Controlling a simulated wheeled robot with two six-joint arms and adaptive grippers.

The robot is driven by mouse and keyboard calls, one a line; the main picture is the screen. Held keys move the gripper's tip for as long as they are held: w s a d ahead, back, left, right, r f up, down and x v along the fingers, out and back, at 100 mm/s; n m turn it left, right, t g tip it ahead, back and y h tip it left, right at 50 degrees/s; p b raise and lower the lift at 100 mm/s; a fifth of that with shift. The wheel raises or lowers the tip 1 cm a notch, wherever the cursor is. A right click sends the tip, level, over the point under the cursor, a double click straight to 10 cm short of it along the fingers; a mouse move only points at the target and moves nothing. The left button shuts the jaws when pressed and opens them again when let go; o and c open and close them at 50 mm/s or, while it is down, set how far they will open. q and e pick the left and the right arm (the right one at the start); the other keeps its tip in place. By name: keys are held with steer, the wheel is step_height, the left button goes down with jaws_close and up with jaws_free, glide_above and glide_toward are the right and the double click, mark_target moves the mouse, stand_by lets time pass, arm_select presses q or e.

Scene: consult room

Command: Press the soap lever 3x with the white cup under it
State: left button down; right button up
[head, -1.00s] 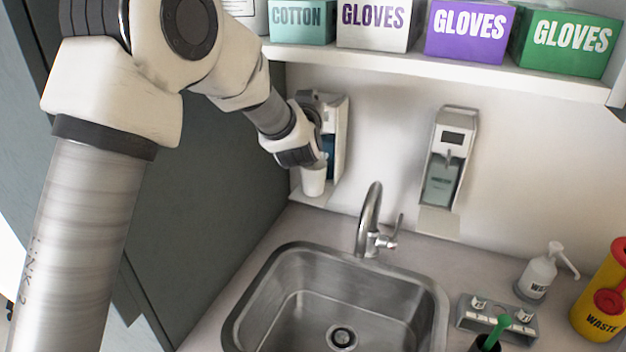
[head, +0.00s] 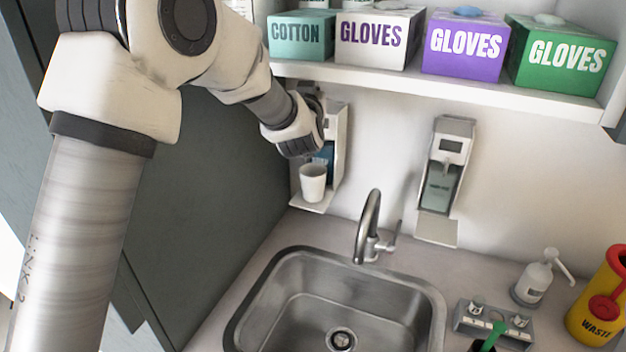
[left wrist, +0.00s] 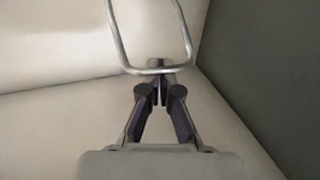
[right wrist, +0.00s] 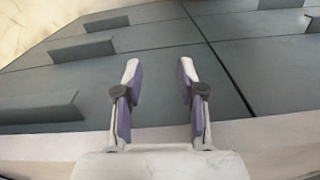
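The white cup (head: 313,184) stands upright on the small tray (head: 311,204) at the foot of the left wall dispenser (head: 339,140), which has blue in its front window. My left gripper is up at this dispenser, above the cup and apart from it; its fingertips are hidden in the head view. In the left wrist view its fingers (left wrist: 160,84) are together and empty, close to a bent metal wire lever (left wrist: 183,30). I cannot tell whether they touch it. My right gripper (right wrist: 158,72) is open and empty, outside the head view.
A second wall dispenser (head: 443,170) hangs to the right. A sink (head: 338,300) with a tall faucet (head: 369,225) lies below. A shelf (head: 450,83) with boxes runs above. A pump bottle (head: 533,280) and waste bin (head: 597,310) stand at right. Grey drawers (right wrist: 155,60) face my right gripper.

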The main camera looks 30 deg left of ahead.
arm_select(q)
steer(key=shift+s+d, duration=0.1)
stand_by(0.5)
steer(key=s+b, duration=0.4)
steer(key=s, duration=0.7)
steer(key=shift+d, duration=0.15)
steer(key=shift+w, duration=0.1)
steer(key=shift+r, duration=0.2)
